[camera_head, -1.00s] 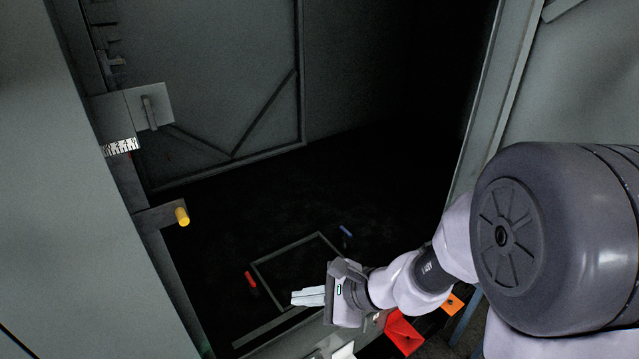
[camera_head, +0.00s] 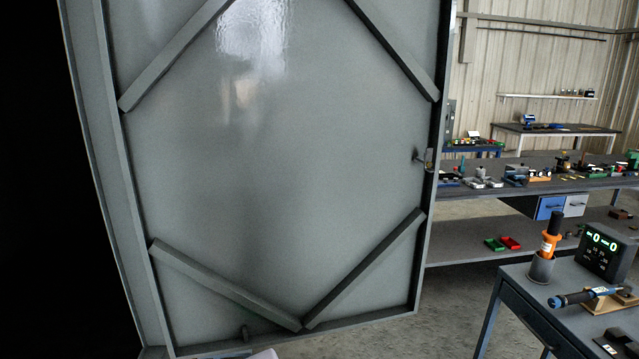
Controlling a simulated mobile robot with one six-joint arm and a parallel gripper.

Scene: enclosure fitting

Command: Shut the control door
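A large grey door (camera_head: 270,190) fills the middle of the head view, seen from its inner face, with diagonal braces near its corners. I take it for the control door. It stands open, its left side along the grey frame of the dark enclosure (camera_head: 50,200). A small latch or handle (camera_head: 427,158) sits on its right edge. My gripper is not in view. A pale sliver at the bottom edge may be part of my arm, but too little shows to tell.
Right of the door, a dark bench (camera_head: 560,300) holds an orange tool in a cup (camera_head: 550,240), a display box (camera_head: 607,248) and a blue-black tool (camera_head: 590,296). Longer workbenches with parts (camera_head: 540,178) stand behind. Concrete floor (camera_head: 450,300) shows between door and bench.

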